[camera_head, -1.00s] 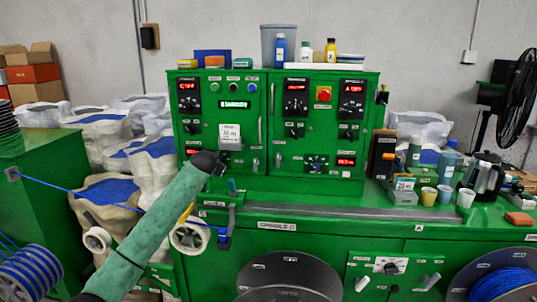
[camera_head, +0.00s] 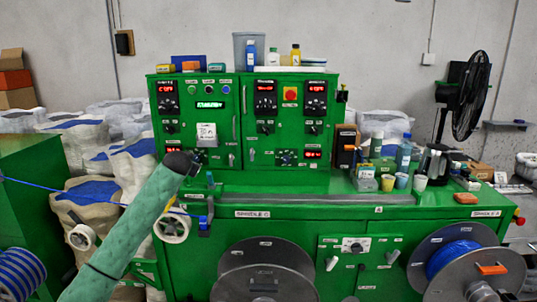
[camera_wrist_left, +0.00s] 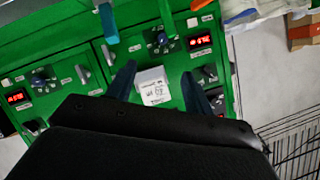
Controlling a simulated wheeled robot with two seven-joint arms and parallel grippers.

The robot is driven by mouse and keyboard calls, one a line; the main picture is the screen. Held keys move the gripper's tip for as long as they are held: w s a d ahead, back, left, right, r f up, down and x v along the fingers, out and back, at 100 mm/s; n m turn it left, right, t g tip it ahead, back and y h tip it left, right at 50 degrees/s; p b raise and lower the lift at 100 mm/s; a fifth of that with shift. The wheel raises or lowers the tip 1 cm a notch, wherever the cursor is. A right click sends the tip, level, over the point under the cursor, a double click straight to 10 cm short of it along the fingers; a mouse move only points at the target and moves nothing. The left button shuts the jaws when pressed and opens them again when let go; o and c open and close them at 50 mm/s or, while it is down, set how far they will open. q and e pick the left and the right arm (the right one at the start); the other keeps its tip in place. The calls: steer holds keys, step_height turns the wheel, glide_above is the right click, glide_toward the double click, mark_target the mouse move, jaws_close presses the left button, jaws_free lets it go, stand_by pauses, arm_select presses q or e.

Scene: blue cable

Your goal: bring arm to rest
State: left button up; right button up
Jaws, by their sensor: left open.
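My left arm (camera_head: 125,232) comes up from the lower left in the head view, in a green sleeve, and ends in a black wrist (camera_head: 178,163) in front of the green machine. In the left wrist view my left gripper (camera_wrist_left: 158,84) shows two dark fingers spread apart with nothing held between them. A white label (camera_wrist_left: 153,86) on the panel shows in the gap behind them. The blue cable (camera_head: 50,187) runs from the left edge towards a blue guide (camera_head: 205,222); the arm hides part of it. My right gripper is not in view.
The green control cabinet (camera_head: 228,165) stands on a bench. Cups, bottles and a kettle (camera_head: 433,163) crowd its right side. A grey reel of blue cable (camera_head: 450,262) is at the lower right. White sacks (camera_head: 85,200) stand at the left. A black fan (camera_head: 468,95) is behind.

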arm_select(q)
steer(key=s+d+f+g+h, duration=0.1)
steer(key=s+d+f+g, duration=0.15)
steer(key=s+f, duration=1.05)
steer(key=s+d+f+n+g+h, duration=0.1)
steer(key=s+d+f, duration=0.5)
steer(key=f, duration=1.2)
steer(key=s+d+f+g, duration=0.2)
steer(key=s+f, duration=1.1)
steer(key=f, duration=0.2)
steer(key=s+d+f+g, duration=0.1)
steer(key=s+f+g, duration=0.1)
steer(key=s+f, duration=0.6)
steer(key=s+d+f+n+g, duration=0.1)
steer(key=s+f, duration=0.7)
steer(key=s, duration=1.1)
steer(key=s+d+f+g+h, duration=0.1)
steer(key=s+f+g, duration=0.2)
steer(key=s+f, duration=0.5)
steer(key=s, duration=0.6)
steer(key=shift+f+n, duration=0.25)
steer(key=shift+n, duration=0.05)
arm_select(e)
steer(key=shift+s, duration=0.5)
arm_select(q)
steer(key=shift+g, duration=0.25)
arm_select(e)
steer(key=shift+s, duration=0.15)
